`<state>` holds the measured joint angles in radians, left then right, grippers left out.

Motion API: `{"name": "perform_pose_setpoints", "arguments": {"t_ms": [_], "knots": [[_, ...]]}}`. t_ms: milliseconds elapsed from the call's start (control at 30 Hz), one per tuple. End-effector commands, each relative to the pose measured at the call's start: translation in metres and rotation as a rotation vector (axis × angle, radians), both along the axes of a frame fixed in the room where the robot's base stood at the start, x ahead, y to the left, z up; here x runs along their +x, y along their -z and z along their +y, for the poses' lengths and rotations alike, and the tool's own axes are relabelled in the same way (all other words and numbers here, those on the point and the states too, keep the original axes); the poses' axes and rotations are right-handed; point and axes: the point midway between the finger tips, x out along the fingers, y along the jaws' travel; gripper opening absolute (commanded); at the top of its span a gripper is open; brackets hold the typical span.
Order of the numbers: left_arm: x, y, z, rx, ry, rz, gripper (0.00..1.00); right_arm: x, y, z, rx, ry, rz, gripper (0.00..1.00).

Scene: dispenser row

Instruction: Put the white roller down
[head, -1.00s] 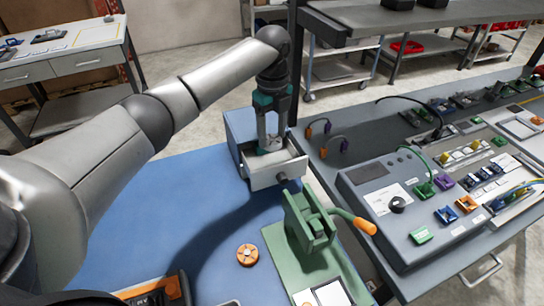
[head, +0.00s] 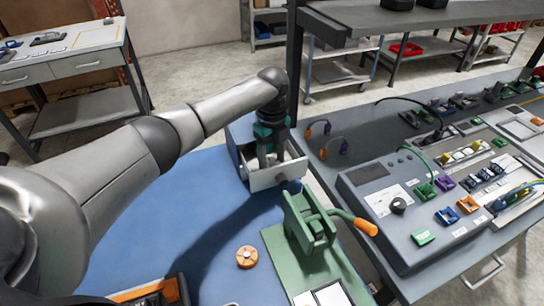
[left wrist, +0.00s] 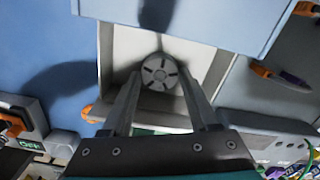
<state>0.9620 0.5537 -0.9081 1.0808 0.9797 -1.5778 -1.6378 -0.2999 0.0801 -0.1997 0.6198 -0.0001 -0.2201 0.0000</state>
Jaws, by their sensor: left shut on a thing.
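My left gripper (head: 269,160) reaches down into an open grey-white drawer (head: 262,181) of a blue cabinet (head: 240,127). The roller is between the fingertips, over or in the drawer (left wrist: 206,57). Whether it touches the drawer floor cannot be told. In the head view the drawer front and the fingers hide the roller. My right gripper is not in view.
A green fixture (head: 310,222) with an orange-tipped lever stands close in front of the drawer. An orange round part (head: 247,257) lies on the blue tabletop (head: 200,220). A grey control panel (head: 400,205) is at the right. Blue tabletop left of the cabinet is clear.

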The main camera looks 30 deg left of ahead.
Motion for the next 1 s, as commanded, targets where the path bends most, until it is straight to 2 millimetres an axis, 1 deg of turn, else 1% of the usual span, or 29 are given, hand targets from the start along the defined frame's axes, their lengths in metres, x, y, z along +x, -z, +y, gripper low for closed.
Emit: {"name": "perform_pose_setpoints", "arguments": {"t_ms": [33,267,567,667,767,1000], "knots": [[0.0,0.001,0.0,0.0,0.0,0.0,0.64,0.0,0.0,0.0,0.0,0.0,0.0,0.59],[0.0,0.0,0.0,-0.001,0.0,0.0,0.9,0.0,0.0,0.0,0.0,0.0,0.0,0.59],[0.0,-0.002,0.0,0.0,0.0,-0.001,0.91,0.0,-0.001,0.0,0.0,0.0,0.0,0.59],[0.001,-0.012,0.0,-0.001,0.0,-0.003,0.91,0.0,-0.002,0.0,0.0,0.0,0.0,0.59],[0.001,-0.031,0.0,-0.002,0.0,-0.004,0.91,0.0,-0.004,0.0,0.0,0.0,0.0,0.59],[0.001,-0.083,0.0,-0.002,-0.001,-0.005,0.91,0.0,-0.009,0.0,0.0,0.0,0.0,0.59]]}}
